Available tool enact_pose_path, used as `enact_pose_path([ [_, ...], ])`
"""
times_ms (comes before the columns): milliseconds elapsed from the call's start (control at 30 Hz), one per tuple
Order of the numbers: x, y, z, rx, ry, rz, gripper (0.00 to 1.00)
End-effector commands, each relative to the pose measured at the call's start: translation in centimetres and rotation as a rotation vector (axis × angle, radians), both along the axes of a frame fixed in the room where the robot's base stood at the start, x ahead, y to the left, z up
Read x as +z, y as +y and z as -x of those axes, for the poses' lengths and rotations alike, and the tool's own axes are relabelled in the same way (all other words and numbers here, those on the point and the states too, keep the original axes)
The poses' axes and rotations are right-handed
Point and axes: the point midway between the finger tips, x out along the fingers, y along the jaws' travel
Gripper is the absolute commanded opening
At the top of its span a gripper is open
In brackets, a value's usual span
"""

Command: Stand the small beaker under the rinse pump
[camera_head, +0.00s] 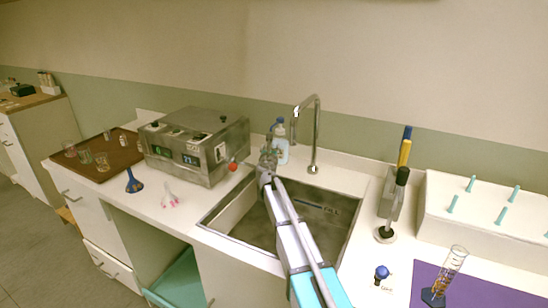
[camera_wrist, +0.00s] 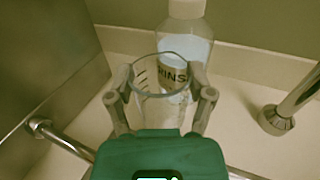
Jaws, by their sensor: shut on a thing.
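My gripper (camera_wrist: 163,92) is shut on a small clear glass beaker (camera_wrist: 150,108) with dark graduation marks, one finger on each side. The beaker looks upright. Behind it in the wrist view stands the rinse pump bottle (camera_wrist: 203,48), pale and labelled "RINS…", partly hidden by the beaker. In the head view the bottle (camera_head: 282,153) has a blue pump top and stands behind the sink, left of the tap. My gripper (camera_head: 268,156) is just in front of it there. The gap between beaker and bottle, and whether the beaker touches the counter, cannot be told.
A grey metal machine (camera_head: 198,148) stands close on the left. The tap (camera_head: 316,140) rises on the right, its base (camera_wrist: 277,120) near the beaker. The sink (camera_head: 240,215) lies below my arm. A brown tray (camera_head: 124,160) with several glasses is far left.

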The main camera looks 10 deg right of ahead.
Motion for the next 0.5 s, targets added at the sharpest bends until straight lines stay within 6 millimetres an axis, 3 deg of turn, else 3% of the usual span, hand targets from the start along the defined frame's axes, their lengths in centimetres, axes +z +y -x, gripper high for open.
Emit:
enact_pose_path([
  [300, -2.9, 0.0, -0.5, 0.000, 0.000, 0.000, 0.22],
  [500, -3.6, -0.1, -0.5, 0.000, 0.000, 0.000, 0.22],
])
